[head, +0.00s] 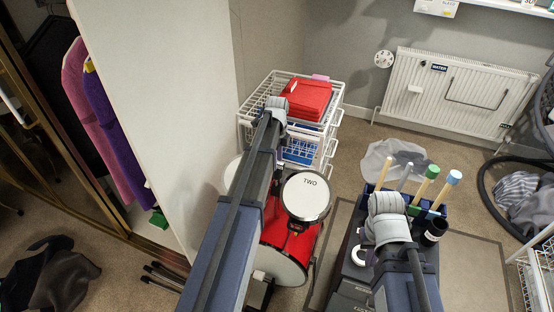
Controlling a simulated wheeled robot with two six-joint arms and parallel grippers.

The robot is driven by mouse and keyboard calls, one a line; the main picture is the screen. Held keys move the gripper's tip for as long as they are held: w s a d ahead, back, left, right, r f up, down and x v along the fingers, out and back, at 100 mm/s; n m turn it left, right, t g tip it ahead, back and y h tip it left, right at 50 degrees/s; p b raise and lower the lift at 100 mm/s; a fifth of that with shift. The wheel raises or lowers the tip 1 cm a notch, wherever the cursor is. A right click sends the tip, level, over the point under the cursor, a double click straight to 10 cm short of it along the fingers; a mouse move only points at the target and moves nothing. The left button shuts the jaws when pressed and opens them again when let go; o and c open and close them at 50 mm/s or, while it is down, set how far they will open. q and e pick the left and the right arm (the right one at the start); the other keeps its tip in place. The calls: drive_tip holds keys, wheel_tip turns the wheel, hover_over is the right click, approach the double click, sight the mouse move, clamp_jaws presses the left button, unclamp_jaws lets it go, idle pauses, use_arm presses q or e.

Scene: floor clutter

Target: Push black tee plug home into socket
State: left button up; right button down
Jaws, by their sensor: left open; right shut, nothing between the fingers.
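I cannot make out the black tee plug or its socket with certainty. A small drum marked TWO (308,193) sits above a red bass drum (284,264). A small black fitting (297,228) shows just under the small drum's rim; I cannot tell whether it is the plug. My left arm crosses the middle of the head view, hiding part of the drums. My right arm stands over the dark tool holder on the right. The fingers of both grippers are hidden from this view, so their distance to the plug does not show.
A white wire basket unit (246,122) holding red cloth (305,99) stands behind the drums. A dark holder with several upright sticks (428,184) and a black cup (435,232) are right. A white wall panel (170,120) stands left. A radiator (465,95) lines the back wall.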

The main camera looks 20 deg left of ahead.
use_arm(q)
wheel_tip(320, 180, up, 7)
drive_tip(key=p, duration=0.6)
drive_tip(key=shift+f, duration=0.1)
idle(0.6)
drive_tip(key=s+d+r+n+y+p, duration=0.1)
drive_tip(key=s+d+r+n+p, duration=0.1)
drive_tip(key=s+d+n, duration=1.1)
drive_tip(key=s+d, duration=1.1)
drive_tip(key=d, duration=0.2)
drive_tip(key=shift+s+d+n, duration=0.25)
drive_tip(key=shift+d+n, duration=0.05)
drive_tip(key=shift+r, duration=0.1)
